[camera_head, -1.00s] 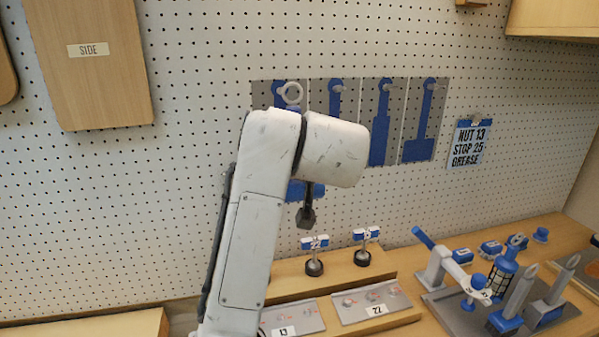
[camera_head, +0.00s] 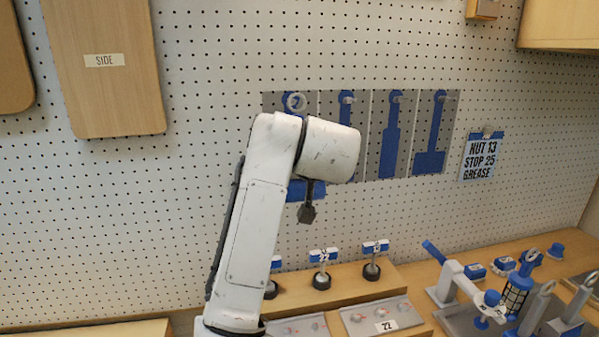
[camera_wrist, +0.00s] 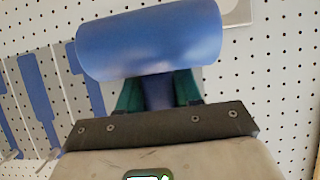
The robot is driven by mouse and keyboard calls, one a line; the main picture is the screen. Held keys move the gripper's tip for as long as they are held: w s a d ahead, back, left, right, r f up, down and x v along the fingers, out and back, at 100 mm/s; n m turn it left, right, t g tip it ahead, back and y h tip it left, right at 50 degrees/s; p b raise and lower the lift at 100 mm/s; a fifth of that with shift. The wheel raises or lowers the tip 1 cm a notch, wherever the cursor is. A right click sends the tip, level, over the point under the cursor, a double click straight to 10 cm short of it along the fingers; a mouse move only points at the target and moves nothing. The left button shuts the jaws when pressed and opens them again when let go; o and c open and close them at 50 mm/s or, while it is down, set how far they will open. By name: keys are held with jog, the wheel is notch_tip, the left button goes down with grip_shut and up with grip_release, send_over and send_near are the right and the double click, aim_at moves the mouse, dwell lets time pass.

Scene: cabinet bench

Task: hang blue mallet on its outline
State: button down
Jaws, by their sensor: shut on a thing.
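The blue mallet is held head down; its head (camera_wrist: 150,40) fills the upper middle of the wrist view, and its lower part also shows below my arm in the head view (camera_head: 305,191). My gripper (camera_wrist: 158,92) is shut on the mallet's handle just behind the head. A pale ring (camera_head: 295,102), seemingly the handle's top end, shows in front of the leftmost grey panel (camera_head: 271,104). Blue outline paint shows behind the ring. My arm hides most of this panel and the handle. I cannot tell whether the ring is around the peg.
Several outline panels with pegs continue to the right, including a blue outline (camera_head: 390,140). A note (camera_head: 481,158) hangs beyond them. Below, a wooden shelf (camera_head: 345,287) carries numbered knobs (camera_head: 322,268). A clamp-like fixture (camera_head: 455,280) stands at the right.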

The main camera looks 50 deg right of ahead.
jog(key=shift+w+d+f, duration=0.15)
jog(key=shift+w+d, duration=0.25)
jog(key=shift+w, duration=0.15)
jog(key=shift+w+d+f, duration=0.15)
jog(key=shift+w+d, duration=0.2)
jog(key=shift+w, duration=0.2)
jog(key=c, duration=0.8)
grip_release()
jog(key=shift+o, duration=0.6)
jog(key=shift+f, duration=0.1)
jog(key=shift+f, duration=0.1)
jog(key=b+v, duration=0.1)
jog(key=v, duration=1)
